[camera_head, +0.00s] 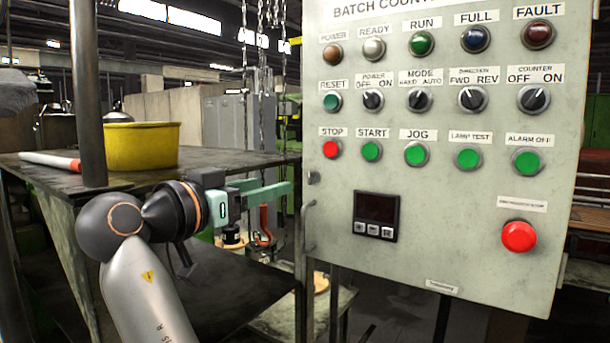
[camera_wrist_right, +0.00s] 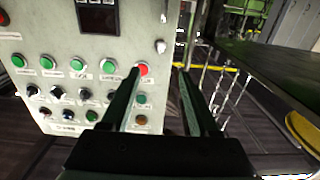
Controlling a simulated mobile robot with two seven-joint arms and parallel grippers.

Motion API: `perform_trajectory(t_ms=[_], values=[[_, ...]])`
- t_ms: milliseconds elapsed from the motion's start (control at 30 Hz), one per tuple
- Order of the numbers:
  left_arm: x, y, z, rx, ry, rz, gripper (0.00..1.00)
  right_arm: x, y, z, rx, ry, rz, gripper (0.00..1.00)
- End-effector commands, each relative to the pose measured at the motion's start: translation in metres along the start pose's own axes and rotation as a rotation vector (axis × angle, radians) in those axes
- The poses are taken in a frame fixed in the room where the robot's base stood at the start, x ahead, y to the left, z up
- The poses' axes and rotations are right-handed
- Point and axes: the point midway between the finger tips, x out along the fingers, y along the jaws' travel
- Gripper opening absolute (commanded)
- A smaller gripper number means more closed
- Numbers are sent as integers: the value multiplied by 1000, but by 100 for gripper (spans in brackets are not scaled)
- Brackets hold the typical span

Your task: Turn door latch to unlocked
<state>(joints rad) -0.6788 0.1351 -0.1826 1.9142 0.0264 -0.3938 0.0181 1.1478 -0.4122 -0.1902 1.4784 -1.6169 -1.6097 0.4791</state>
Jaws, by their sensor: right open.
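The grey control panel door (camera_head: 450,190) fills the right of the head view. A small dark latch (camera_head: 313,178) sits on its left edge, and it seems to show in the right wrist view (camera_wrist_right: 161,47), where the panel appears upside down. Its exact turn angle is too small to tell. A bar handle (camera_head: 308,225) is just below the latch. My right gripper (camera_head: 284,190) is open and empty, its green fingers pointing right towards the latch and apart from it. In the wrist view the open fingers (camera_wrist_right: 157,75) frame the panel's edge. My left gripper is not in view.
The panel carries several buttons and knobs, a display (camera_head: 376,212) and a red emergency stop (camera_head: 519,236). A dark table (camera_head: 225,160) with a yellow pot (camera_head: 140,148) stands at the left. Chains (camera_head: 262,60) hang behind. There is a free gap between fingers and panel.

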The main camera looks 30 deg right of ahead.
Motion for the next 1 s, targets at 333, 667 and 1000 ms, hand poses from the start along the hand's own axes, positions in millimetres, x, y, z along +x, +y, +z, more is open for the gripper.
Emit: perform_trajectory(t_ms=[333,667,1000], values=[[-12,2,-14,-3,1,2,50,70,1,-1,-3,-1,3,61],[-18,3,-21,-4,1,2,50,111,0,0,-3,2,1,61],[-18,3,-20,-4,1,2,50,115,0,1,-3,3,0,61]])
